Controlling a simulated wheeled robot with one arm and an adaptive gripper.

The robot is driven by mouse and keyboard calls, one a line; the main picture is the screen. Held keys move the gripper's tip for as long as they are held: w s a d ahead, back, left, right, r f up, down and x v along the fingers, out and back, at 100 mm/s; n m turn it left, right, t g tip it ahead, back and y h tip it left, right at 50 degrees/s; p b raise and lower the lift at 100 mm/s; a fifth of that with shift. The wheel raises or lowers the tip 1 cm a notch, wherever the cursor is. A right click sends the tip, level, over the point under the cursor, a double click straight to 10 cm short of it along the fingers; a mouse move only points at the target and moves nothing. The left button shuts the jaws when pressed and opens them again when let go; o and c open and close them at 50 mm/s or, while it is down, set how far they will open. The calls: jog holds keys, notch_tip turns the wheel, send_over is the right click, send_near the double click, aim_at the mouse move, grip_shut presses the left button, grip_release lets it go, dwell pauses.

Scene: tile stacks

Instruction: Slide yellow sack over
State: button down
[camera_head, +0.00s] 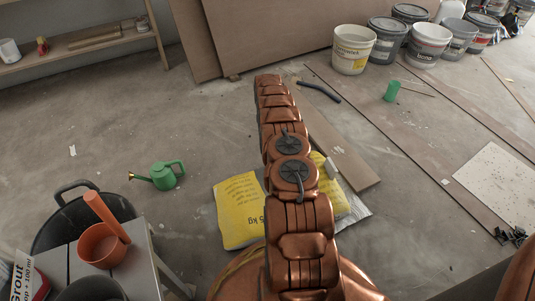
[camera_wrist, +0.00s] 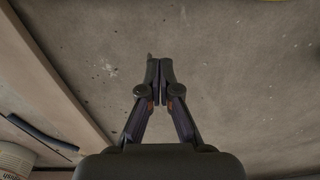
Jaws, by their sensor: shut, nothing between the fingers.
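A yellow sack (camera_head: 238,211) with printed text lies flat on the concrete floor in the head view. My copper-coloured arm passes over it and hides its middle. More yellow with a pale grey edge (camera_head: 358,213) shows right of the arm; I cannot tell whether it is the same sack or a second one. In the wrist view my gripper (camera_wrist: 160,68) is shut and empty, with bare floor beyond its fingertips. The head view does not show the fingers clearly.
A brown board (camera_head: 335,150) lies right of my arm, near a dark bar (camera_head: 320,91). A green watering can (camera_head: 163,174) stands left of the sack. Several buckets (camera_head: 353,50) stand at the back right. A grey stool (camera_head: 140,260) is at front left.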

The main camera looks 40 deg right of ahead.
notch_tip(320, 180, down, 10)
jog(key=b, duration=0.4)
jog(key=shift+d+f, duration=0.1)
jog(key=shift+s, duration=0.3)
jog(key=shift+r, duration=0.2)
jog(key=shift+s+a, duration=0.1)
jog(key=shift+a, duration=0.1)
jog(key=shift+s+a+b, duration=0.3)
jog(key=shift+s+b, duration=0.15)
jog(key=shift+s, duration=0.2)
jog(key=shift+s+a+b, duration=0.3)
jog(key=shift+s+b, duration=0.15)
jog(key=shift+s, duration=0.2)
jog(key=shift+s, duration=0.15)
jog(key=shift+a, duration=0.15)
